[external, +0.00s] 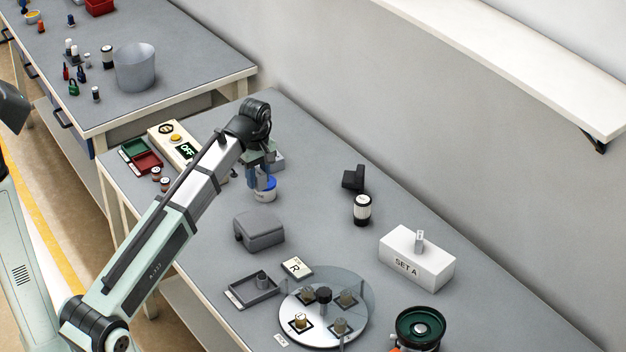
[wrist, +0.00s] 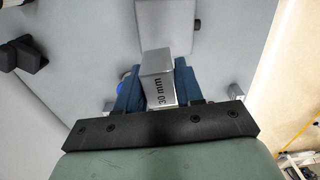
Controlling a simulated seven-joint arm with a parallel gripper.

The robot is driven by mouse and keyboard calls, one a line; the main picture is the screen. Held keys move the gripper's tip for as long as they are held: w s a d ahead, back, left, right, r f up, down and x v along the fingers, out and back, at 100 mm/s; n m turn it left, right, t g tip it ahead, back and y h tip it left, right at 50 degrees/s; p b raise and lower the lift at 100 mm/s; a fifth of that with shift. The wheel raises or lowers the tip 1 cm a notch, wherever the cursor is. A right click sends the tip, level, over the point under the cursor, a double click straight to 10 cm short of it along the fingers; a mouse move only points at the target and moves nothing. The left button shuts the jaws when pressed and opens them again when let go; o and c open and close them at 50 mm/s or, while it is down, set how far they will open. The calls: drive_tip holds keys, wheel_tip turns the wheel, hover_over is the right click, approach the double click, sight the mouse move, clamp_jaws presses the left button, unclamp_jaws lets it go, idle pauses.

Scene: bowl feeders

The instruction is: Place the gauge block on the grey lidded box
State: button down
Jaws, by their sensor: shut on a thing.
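The gauge block (wrist: 158,80) is a silver block marked "30 mm". My gripper (wrist: 157,92) is shut on it between dark blue fingers. In the external view my gripper (external: 262,178) is above the left-middle part of the bench, and the block cannot be made out clearly there. The grey lidded box (external: 259,231) sits shut on the bench, nearer the camera than my gripper. A grey box top (wrist: 165,22) beyond the block in the wrist view appears to be this same box. The block's far end overlaps its near edge in that picture; contact cannot be told.
A control box (external: 174,143) reading OFF lies to the left. A black-and-white jar (external: 362,210), a white SET A box (external: 416,258) and a clear-covered turntable (external: 324,307) stand to the right and front.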

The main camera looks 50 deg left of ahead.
sight(256, 221)
drive_tip(key=shift+s+d+f, duration=0.15)
drive_tip(key=shift+s+f, duration=0.15)
drive_tip(key=shift+f, duration=1.45)
drive_tip(key=shift+s+d+f, duration=0.1)
drive_tip(key=shift+s+f, duration=0.2)
drive_tip(key=shift+f, duration=1.4)
drive_tip(key=shift+s+d+f, duration=0.15)
drive_tip(key=shift+s+f, duration=0.15)
drive_tip(key=shift+f, duration=1.45)
drive_tip(key=shift+f, duration=0.1)
drive_tip(key=c, duration=0.7)
unclamp_jaws()
wheel_tip(256, 221, up, 12)
drive_tip(key=shift+r, duration=0.15)
